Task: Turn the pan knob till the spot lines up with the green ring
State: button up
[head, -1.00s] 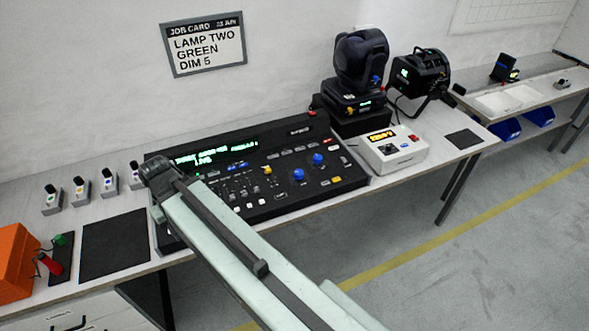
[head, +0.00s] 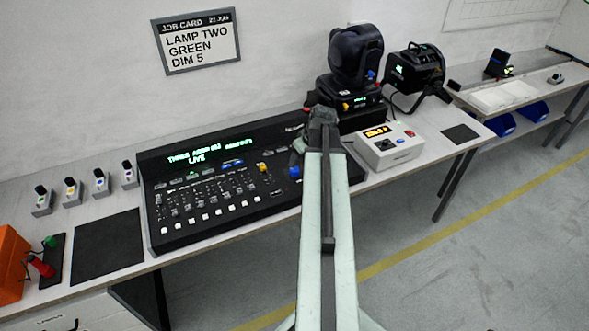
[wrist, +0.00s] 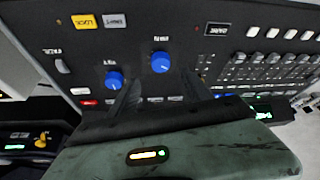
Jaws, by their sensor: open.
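Two blue knobs show on the black console in the wrist view, one right of centre (wrist: 160,62) and one to its left (wrist: 114,80). The right blue knob lies just past the gap between the fingertips; the left one is beside the left finger. I cannot tell if anything touches. In the head view one blue knob (head: 295,172) shows left of my arm. I see no light spot or green ring.
A job card (head: 197,43) reads LAMP TWO GREEN DIM 5.

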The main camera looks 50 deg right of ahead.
aim_at(294, 169)
jog(key=b+x, duration=0.7)
jog(key=x, duration=0.1)
jog(key=shift+a+r, duration=0.1)
grip_shut()
jog(key=shift+m+h, duration=0.4)
jog(key=shift+m, duration=0.5)
grip_release()
